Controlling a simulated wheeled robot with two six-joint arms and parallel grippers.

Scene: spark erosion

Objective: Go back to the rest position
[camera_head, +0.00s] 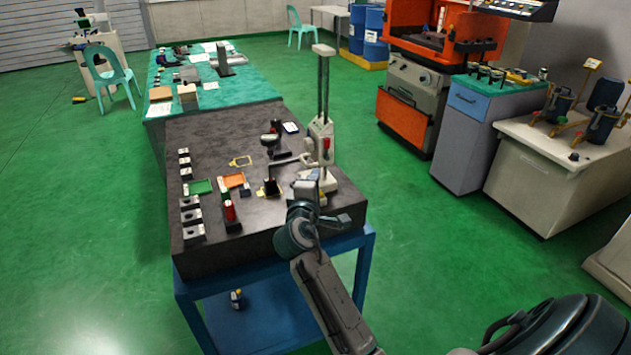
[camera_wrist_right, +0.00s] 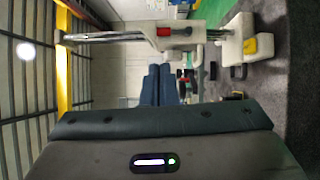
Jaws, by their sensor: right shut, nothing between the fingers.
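My right gripper (camera_head: 303,207) is over the front right part of the dark granite table (camera_head: 225,140), just in front of the white height gauge (camera_head: 322,140). Its arm comes in from the bottom of the head view. In the right wrist view my right gripper (camera_wrist_right: 161,70) has its two blue-grey fingers together, with nothing between them. The height gauge (camera_wrist_right: 240,46) lies sideways across the top of that view, beyond the fingertips. From the head view I cannot tell whether the gripper touches the gauge's base. My left gripper is not in view.
An orange machine (camera_head: 405,103) and a grey cabinet (camera_head: 460,140) stand right. Green floor (camera_head: 90,230) is clear to the left.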

